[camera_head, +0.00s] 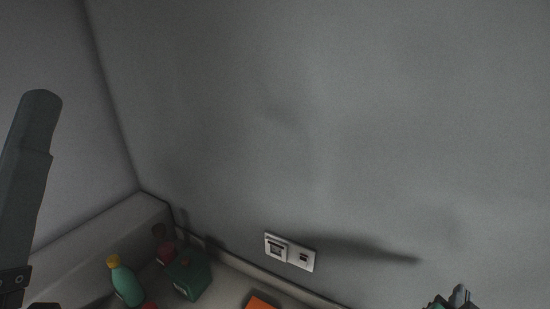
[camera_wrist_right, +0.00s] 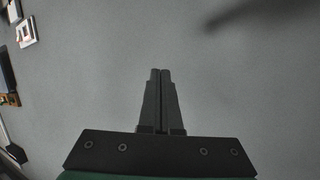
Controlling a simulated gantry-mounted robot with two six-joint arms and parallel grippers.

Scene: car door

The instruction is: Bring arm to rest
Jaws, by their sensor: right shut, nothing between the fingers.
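My right gripper (camera_wrist_right: 161,72) is shut with its two fingers together and nothing between them. It points toward a plain grey surface in the right wrist view. In the head view only the tip of my right gripper (camera_head: 460,295) shows at the bottom right edge, in front of the grey wall (camera_head: 330,120).
A double wall socket (camera_head: 290,251) is on the wall low in the middle. A green bottle with a yellow cap (camera_head: 125,281), a dark red bottle (camera_head: 165,244), a green box (camera_head: 189,275) and an orange item (camera_head: 262,303) lie along the bottom. The upper wall area is clear.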

